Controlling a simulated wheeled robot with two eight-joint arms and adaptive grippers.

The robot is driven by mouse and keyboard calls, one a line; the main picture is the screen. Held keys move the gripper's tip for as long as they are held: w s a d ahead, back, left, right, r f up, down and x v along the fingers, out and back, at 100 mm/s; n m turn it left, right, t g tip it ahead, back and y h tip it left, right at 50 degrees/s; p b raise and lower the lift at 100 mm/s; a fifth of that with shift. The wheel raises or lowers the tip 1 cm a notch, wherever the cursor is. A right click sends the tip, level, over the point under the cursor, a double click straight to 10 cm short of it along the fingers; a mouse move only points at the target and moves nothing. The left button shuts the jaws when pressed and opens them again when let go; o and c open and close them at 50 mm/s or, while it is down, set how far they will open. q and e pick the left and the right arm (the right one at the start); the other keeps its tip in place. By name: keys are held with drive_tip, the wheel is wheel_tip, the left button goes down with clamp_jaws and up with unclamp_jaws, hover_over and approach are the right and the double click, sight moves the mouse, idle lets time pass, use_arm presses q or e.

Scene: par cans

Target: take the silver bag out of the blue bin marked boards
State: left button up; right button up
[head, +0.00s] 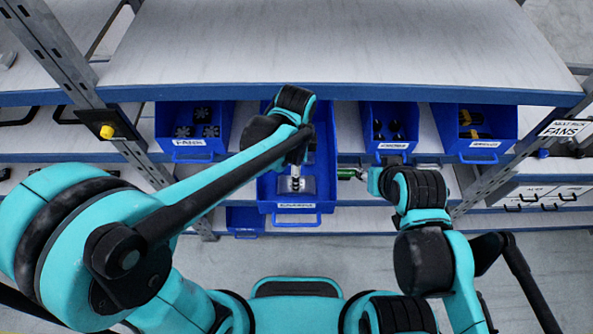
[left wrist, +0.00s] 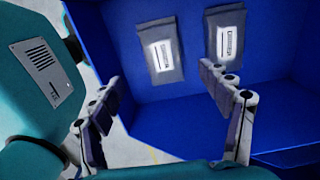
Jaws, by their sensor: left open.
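The middle blue bin (head: 265,188) is pulled out from the shelf, and its front label is too small to read. Its blue inner wall also shows in the left wrist view (left wrist: 122,25). Two grey bags with white labels lie inside it, a left bag (left wrist: 170,72) and a right bag (left wrist: 209,28). In the head view one grey bag (head: 307,186) shows, partly covered by my arm. My left gripper (head: 296,181) is over the bin, its fingers (left wrist: 158,76) spread and empty. My right gripper (head: 358,173) is at the bin's right side by something green; its fingers are unclear.
Other blue bins stand on the shelf: one with black parts (head: 192,145) to the left, and two (head: 388,145) (head: 490,148) to the right. A metal post (head: 130,155) with a yellow knob stands at left. The upper shelf (head: 330,50) is bare above the bins.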

sight(308, 182)
use_arm(q)
drive_tip(key=shift+w+f, duration=0.6)
drive_tip(key=shift+f, duration=0.2)
drive_tip(key=f, duration=0.2)
drive_tip(key=f+b, duration=0.1)
drive_tip(key=f, duration=0.2)
drive_tip(key=shift+s+d+f+b, duration=0.1)
drive_tip(key=shift+s+f+b, duration=0.2)
drive_tip(key=shift+s, duration=0.05)
drive_tip(key=shift+f, duration=0.4)
use_arm(e)
drive_tip(key=shift+x, duration=0.85)
use_arm(q)
drive_tip(key=shift+s+r, duration=0.1)
use_arm(e)
drive_tip(key=shift+s+f, duration=0.1)
drive_tip(key=shift+s, duration=0.05)
use_arm(q)
drive_tip(key=c, duration=1.3)
